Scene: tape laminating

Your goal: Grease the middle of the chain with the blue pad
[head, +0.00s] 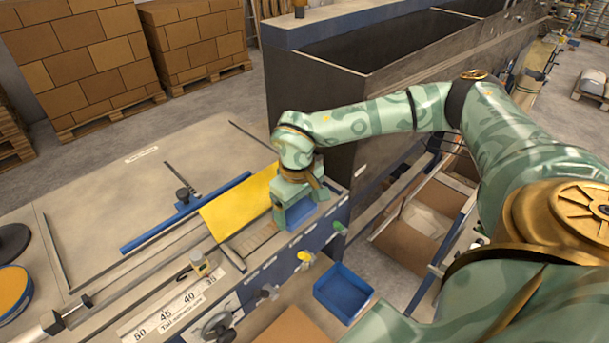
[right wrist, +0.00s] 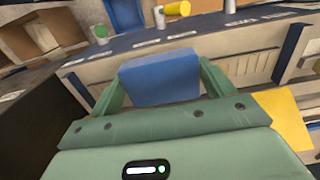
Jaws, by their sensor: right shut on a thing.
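My right gripper (head: 298,203) is shut on the blue pad (head: 301,216) at the right edge of the workbench. The pad shows as a blue block between the two green fingers in the right wrist view (right wrist: 160,80). A pale slatted strip (head: 253,238), which looks like the chain, lies just left of the gripper. Slatted stretches (right wrist: 245,66) also show beyond the fingers in the right wrist view. The gripper hides part of the strip, and I cannot tell whether the pad touches it. My left gripper is not in view.
A yellow sheet (head: 235,207) lies left of the gripper, by a blue bar (head: 155,228). A numbered scale (head: 180,308) runs along the bench front. Green and yellow knobs (head: 305,257) stick out below the edge. A blue bin (head: 343,288) stands below. A dark tank (head: 385,75) rises behind.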

